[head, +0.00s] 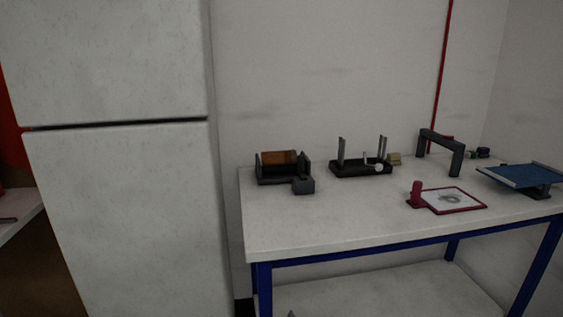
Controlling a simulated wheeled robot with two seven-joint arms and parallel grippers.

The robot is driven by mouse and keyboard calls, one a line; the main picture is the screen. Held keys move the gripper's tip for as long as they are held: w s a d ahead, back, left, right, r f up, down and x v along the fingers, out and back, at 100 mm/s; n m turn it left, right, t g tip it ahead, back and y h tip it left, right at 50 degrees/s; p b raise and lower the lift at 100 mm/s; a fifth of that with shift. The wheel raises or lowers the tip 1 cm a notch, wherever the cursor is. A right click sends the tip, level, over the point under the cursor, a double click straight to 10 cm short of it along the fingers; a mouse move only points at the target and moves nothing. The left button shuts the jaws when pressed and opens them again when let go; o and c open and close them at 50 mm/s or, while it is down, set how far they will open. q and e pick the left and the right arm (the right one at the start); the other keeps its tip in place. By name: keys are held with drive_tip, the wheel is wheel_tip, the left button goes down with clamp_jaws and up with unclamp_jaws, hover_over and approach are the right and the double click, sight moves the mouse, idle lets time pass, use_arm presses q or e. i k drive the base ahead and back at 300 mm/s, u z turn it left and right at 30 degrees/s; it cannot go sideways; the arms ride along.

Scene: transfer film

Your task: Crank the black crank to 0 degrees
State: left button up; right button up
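Two dark devices stand on the table and either may carry the black crank; I cannot tell its angle. The left device (284,178) is a dark grey holder with an orange-brown roll (279,157) across it and a dark block (303,186) at its front right. The middle device (352,170) has a low black base with upright thin grey posts and a small white round part (378,168). Neither of my grippers is in the head view.
The white table (330,228) has a blue frame. A dark grey arch (441,145), a red-framed plate with an upright handle (455,199) and a blue tilted board (525,176) stand at the right. A tall white cabinet (130,210) stands left. The table's front left is clear.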

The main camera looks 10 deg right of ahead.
sight(300, 157)
drive_tip(key=u, duration=2.55)
drive_tip(key=k, duration=1.4)
drive_tip(key=z, duration=1.7)
drive_tip(key=i, duration=0.55)
